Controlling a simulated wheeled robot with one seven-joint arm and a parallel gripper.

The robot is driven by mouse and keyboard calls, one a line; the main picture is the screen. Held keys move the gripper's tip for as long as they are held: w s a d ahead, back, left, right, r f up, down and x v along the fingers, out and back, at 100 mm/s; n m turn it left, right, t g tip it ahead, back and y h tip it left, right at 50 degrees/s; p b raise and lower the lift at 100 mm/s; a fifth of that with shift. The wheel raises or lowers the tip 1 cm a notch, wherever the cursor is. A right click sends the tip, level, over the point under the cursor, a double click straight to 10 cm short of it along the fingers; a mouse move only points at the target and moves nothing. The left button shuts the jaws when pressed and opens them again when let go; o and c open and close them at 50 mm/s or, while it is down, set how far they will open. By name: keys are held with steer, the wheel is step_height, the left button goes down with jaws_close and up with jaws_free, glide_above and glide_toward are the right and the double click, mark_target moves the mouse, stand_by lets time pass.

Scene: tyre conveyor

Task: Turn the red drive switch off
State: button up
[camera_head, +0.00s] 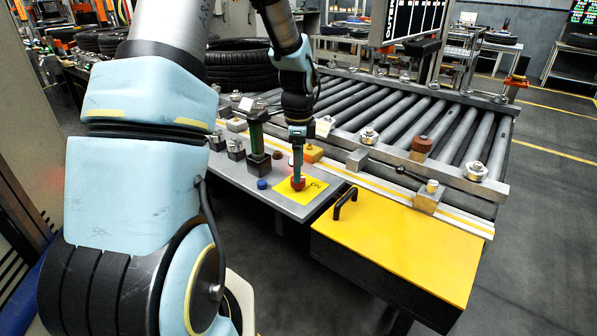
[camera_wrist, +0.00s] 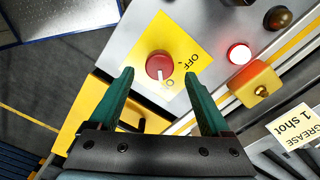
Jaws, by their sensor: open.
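The red drive switch (camera_wrist: 157,63) is a round knob on a yellow plate (camera_wrist: 140,40) marked ON and OFF. A pale mark on the knob faces down in the wrist view, near the ON lettering. My gripper (camera_wrist: 160,75) is open, its two green fingers on either side of the knob in that view; contact cannot be told. In the head view my gripper (camera_head: 298,165) points down over the red switch (camera_head: 298,185), which shows just below the fingertips on the plate (camera_head: 312,192).
A lit red lamp (camera_wrist: 239,53) and a yellow box (camera_wrist: 254,84) sit beside the plate. A blue button (camera_head: 262,184) and a green upright handle (camera_head: 256,135) stand left of it. A yellow-topped cabinet (camera_head: 400,245) is in front, and a roller conveyor (camera_head: 420,120) behind.

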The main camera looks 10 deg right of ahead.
steer(key=shift+f, duration=1.55)
jaws_close()
